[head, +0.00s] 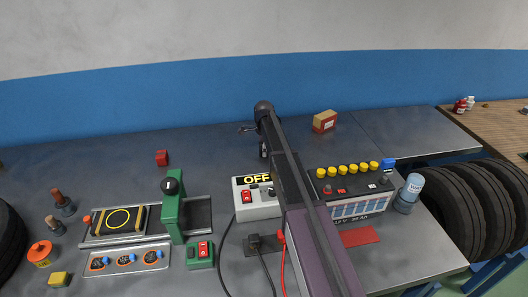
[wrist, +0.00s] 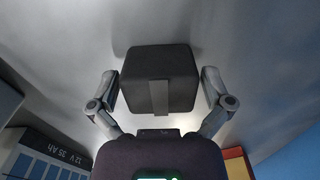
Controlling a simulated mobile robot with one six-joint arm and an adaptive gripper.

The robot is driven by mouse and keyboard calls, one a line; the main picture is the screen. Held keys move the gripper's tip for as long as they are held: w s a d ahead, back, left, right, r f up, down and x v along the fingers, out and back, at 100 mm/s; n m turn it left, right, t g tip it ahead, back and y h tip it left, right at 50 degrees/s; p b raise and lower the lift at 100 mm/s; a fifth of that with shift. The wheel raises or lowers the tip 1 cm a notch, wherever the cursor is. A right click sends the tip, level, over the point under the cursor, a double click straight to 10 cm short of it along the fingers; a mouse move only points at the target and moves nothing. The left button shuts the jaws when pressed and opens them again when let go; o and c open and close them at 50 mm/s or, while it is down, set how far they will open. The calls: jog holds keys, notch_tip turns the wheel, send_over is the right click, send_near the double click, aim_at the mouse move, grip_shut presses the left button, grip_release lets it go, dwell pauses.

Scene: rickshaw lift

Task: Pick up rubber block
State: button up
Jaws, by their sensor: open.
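A dark, nearly black block (wrist: 158,62), which I take as the rubber block, sits on the grey table in the wrist view. My gripper (wrist: 160,85) is open, with one finger on each side of the block. A narrow gap shows between each finger and the block's sides. In the head view my gripper (head: 262,140) is low over the table at the middle, behind the battery and the OFF unit. The block cannot be made out clearly there, as my arm and gripper cover that spot.
The battery (head: 350,209) with yellow caps stands right of my arm; a small box (head: 325,121) stands behind it. The OFF unit (head: 257,208) is left of my arm. A red cube (head: 162,157) and green press (head: 174,215) are further left. The table between cube and gripper is clear.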

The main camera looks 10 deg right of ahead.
dwell(0.4)
jog(key=c, duration=1)
jog(key=shift+r, duration=0.2)
jog(key=shift+c, duration=0.2)
notch_tip(320, 180, up, 3)
jog(key=p, duration=0.3)
jog(key=s+d, duration=0.3)
jog(key=s+d+r+p, duration=0.1)
jog(key=s+d, duration=0.3)
jog(key=s+d+p, duration=0.1)
jog(key=s+d, duration=0.3)
jog(key=shift+s+d+r, duration=0.2)
jog(key=shift+r, duration=0.1)
